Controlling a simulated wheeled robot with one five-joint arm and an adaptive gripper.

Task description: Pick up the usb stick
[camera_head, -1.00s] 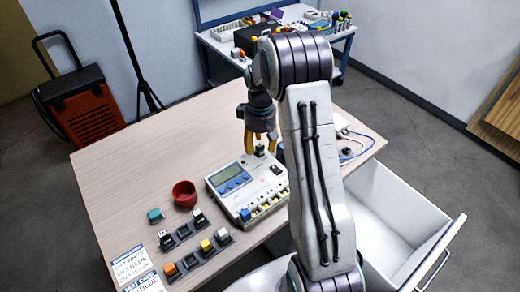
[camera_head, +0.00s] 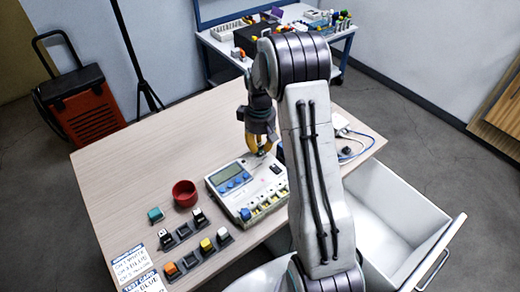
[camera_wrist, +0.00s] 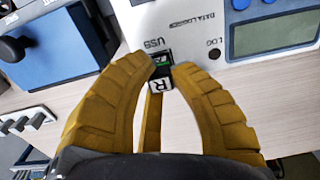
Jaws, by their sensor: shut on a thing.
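The usb stick (camera_wrist: 161,79) is small and dark with some green and a white face marked R. In the wrist view it sits between my gripper's yellow fingertips, right beside the USB label on the data logger (camera_wrist: 190,28). My gripper (camera_wrist: 162,70) is shut on it. In the head view my gripper (camera_head: 261,148) is at the back edge of the data logger (camera_head: 213,184), and the stick is a small dark spot mostly hidden by the fingers. I cannot tell whether the stick still sits in the logger's port.
A red cup (camera_head: 184,194), a teal block (camera_head: 155,215) and dark holders with several coloured pieces (camera_head: 183,233) stand left of the logger. Printed cards (camera_head: 130,264) lie at the front left. An open white drawer (camera_head: 398,225) is at right. The table's back left is clear.

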